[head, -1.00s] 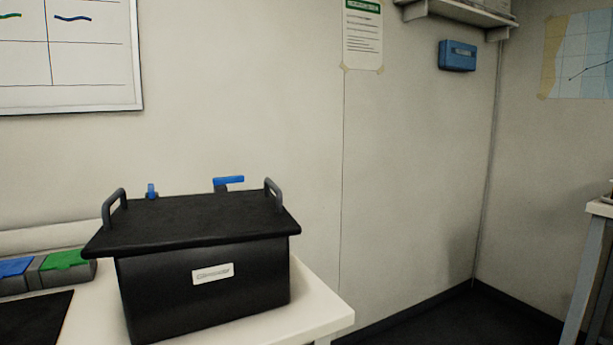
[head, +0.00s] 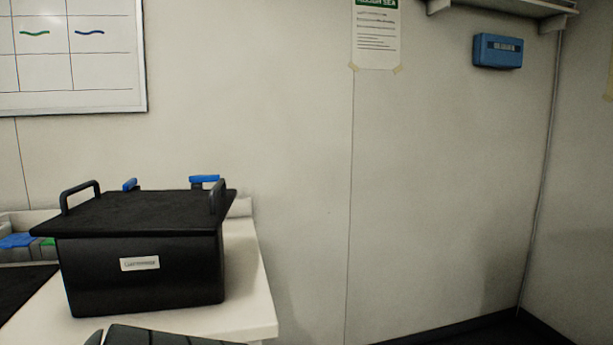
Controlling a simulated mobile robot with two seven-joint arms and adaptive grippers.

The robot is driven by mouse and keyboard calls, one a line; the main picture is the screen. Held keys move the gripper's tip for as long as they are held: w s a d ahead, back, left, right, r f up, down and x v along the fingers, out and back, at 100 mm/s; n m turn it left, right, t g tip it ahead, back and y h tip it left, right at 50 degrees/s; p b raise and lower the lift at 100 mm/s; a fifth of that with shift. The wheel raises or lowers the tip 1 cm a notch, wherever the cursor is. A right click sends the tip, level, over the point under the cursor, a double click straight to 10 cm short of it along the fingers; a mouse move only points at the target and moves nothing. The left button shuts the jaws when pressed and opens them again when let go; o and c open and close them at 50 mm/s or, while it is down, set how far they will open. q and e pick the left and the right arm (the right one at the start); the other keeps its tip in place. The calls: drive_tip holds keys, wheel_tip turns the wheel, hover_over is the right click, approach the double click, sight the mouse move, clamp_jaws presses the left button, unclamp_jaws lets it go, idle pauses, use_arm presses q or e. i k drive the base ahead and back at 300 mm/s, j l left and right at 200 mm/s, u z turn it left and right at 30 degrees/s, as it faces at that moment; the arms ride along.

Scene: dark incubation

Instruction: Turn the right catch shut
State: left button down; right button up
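A black box (head: 190,270) with a white label (head: 140,264) stands on the white table, its flat black lid (head: 140,212) on top. Two blue-handled catches show at the lid's back edge. The right catch (head: 204,179) has its blue lever lying sideways across the view, raised above the lid. The left catch (head: 130,184) has its lever pointing more along the viewing direction. The catches' lower parts are hidden behind the lid. Neither gripper can be made out. A dark ridged part, probably mine, cuts into the bottom edge in front of the box.
The white table (head: 250,310) ends just right of the box. Small bins with blue (head: 17,240) and green lids stand at left. The wall is close behind; floor right is clear.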

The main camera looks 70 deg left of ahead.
sight(201, 178)
drive_tip(key=i+u, duration=0.3)
drive_tip(key=i+l+u, duration=0.15)
drive_tip(key=i+u, duration=0.15)
drive_tip(key=i, duration=0.25)
drive_tip(key=i+l+u, duration=0.3)
drive_tip(key=i+j+u, duration=0.1)
drive_tip(key=i+u, duration=0.25)
drive_tip(key=u, duration=0.15)
drive_tip(key=i+u, duration=0.3)
drive_tip(key=u, duration=0.2)
drive_tip(key=i+l+u, duration=0.2)
drive_tip(key=i+u, duration=0.15)
drive_tip(key=u, duration=0.15)
